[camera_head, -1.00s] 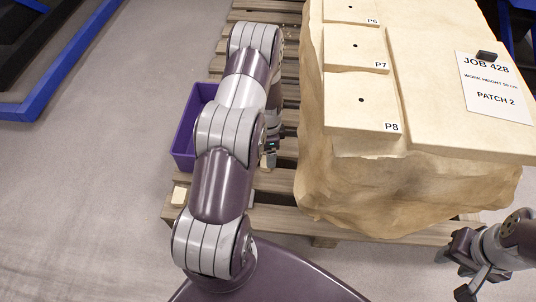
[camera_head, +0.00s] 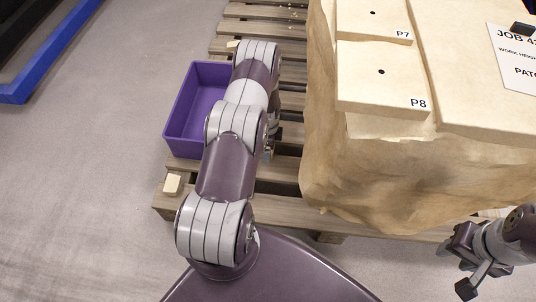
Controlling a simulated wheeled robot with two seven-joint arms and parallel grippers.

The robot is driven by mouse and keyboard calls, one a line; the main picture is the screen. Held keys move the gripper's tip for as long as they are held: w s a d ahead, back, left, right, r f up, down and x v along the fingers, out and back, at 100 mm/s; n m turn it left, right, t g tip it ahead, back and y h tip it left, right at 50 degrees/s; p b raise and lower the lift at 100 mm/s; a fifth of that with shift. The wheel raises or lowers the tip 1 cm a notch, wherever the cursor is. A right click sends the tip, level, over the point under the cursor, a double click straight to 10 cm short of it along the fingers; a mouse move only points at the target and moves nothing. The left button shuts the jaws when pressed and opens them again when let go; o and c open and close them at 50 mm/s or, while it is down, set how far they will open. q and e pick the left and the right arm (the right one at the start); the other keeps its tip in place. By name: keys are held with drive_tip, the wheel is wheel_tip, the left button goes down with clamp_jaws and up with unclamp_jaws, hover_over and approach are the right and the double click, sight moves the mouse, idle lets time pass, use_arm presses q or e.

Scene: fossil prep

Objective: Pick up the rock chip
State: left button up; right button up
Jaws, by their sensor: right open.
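A small pale beige chip (camera_head: 173,183) lies on the near left corner of the wooden pallet (camera_head: 285,208), in front of the purple bin. Another small pale piece (camera_head: 232,44) shows by the bin's far right corner, partly behind my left arm. I cannot tell which one the task means. My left gripper (camera_head: 271,142) is mostly hidden behind its own arm, low between the bin and the large block; its fingers cannot be made out. My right gripper (camera_head: 455,270) is open and empty at the lower right, over the floor and well away from both pieces.
The open purple bin (camera_head: 170,135) stands on the pallet's left side and looks empty where visible. A large jacketed block (camera_head: 345,180) with steps marked P7 and P8 fills the right. A job sheet (camera_head: 520,65) lies on top.

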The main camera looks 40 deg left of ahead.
use_arm(q)
drive_tip(key=shift+f, duration=0.15)
drive_tip(key=c, duration=1.2)
drive_tip(key=shift+p, duration=0.3)
